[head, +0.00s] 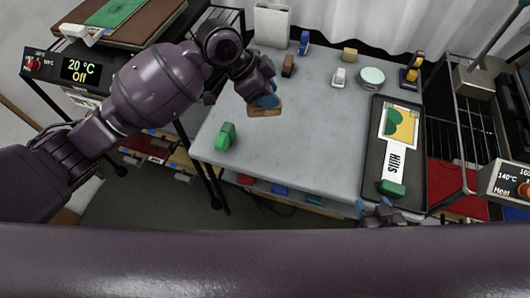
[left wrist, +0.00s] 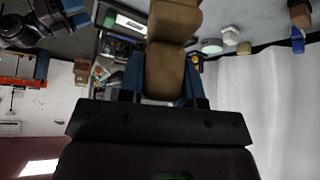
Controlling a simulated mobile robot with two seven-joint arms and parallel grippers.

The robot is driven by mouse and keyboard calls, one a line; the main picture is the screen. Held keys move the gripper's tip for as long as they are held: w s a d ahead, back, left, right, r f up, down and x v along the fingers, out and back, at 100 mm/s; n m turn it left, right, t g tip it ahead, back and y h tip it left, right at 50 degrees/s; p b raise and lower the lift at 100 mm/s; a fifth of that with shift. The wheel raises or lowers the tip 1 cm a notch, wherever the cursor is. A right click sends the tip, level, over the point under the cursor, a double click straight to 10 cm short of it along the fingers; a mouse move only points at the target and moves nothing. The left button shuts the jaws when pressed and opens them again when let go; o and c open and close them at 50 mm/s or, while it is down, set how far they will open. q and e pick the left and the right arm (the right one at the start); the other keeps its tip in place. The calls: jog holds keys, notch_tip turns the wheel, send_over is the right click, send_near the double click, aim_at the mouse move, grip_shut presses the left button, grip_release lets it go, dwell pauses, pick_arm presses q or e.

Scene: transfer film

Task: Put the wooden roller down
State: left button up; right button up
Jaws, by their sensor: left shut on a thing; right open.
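The left wrist view shows the wooden roller (left wrist: 172,45) between the blue fingertips of my left gripper (left wrist: 163,82). I cannot tell whether its underside touches the table. My right gripper (head: 378,208) is low in the head view, by the table's front right edge, with blue fingertips partly in sight; it is open, with nothing seen in it.
A green block-like tool (head: 226,136) stands at the table's left. A dark tray (head: 370,155) with a printed sheet and green piece lies on the right. A brown block (head: 288,65), white item (head: 338,78) and round tin (head: 371,78) stand at the back. The table's middle front is clear.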

pick_arm(q)
jog(key=shift+f+b, duration=0.95)
jog(key=shift+f, duration=8.95)
pick_arm(e)
jog(key=shift+s+f, duration=0.15)
jog(key=shift+f, duration=1.05)
jog(key=shift+s, duration=0.1)
pick_arm(q)
jog(key=shift+f, duration=0.1)
jog(key=o, duration=1)
pick_arm(e)
jog(key=shift+s+d+f, duration=0.1)
jog(key=shift+s+f, duration=0.25)
jog(key=shift+s, duration=0.05)
